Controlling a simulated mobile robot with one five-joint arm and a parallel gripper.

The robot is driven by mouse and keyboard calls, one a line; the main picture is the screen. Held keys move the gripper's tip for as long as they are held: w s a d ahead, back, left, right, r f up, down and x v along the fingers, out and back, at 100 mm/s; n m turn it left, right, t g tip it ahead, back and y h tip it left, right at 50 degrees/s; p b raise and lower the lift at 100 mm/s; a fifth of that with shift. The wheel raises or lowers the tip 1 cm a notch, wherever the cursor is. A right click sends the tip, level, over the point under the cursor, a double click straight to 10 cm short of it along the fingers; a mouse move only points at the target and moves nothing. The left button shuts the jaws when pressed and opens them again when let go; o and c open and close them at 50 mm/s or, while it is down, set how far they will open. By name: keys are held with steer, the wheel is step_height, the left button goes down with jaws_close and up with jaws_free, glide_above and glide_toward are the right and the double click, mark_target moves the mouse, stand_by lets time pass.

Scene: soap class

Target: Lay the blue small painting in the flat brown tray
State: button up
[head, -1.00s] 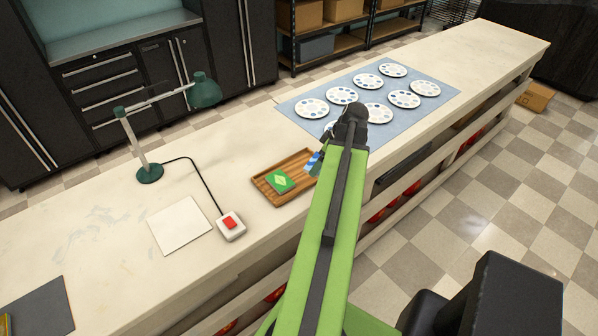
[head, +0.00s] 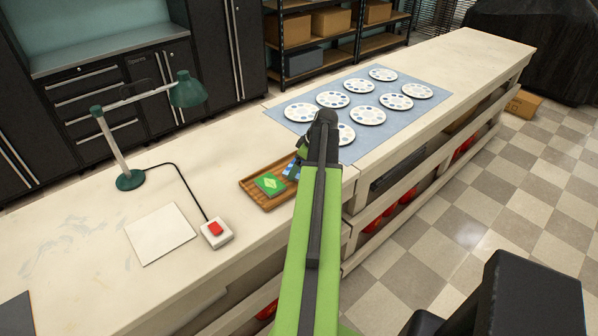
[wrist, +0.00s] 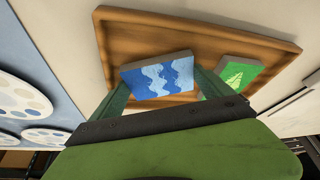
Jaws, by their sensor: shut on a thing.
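The blue small painting (wrist: 158,77), with pale wavy bands, is between the fingers of my gripper (wrist: 165,88) in the wrist view. My gripper is shut on it. In the head view the blue painting (head: 291,171) shows only in part beside my arm, at the right end of the flat brown tray (head: 259,201). The tray (wrist: 190,36) lies behind the painting in the wrist view. I cannot tell whether the painting touches the tray floor. A green small painting (head: 270,184) lies in the tray, left of the blue one; it also shows in the wrist view (wrist: 238,74).
A blue mat (head: 287,116) with several white palettes (head: 383,74) lies farther along the bench. A white sheet (head: 160,234), a red-button box (head: 216,232) and a green lamp (head: 128,180) stand left of the tray. The bench edge is close on the right.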

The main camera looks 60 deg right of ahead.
steer(key=shift+a+f, duration=0.1)
steer(key=o, duration=1.1)
steer(key=p+v, duration=1.1)
steer(key=v, duration=0.1)
steer(key=shift+r, duration=0.35)
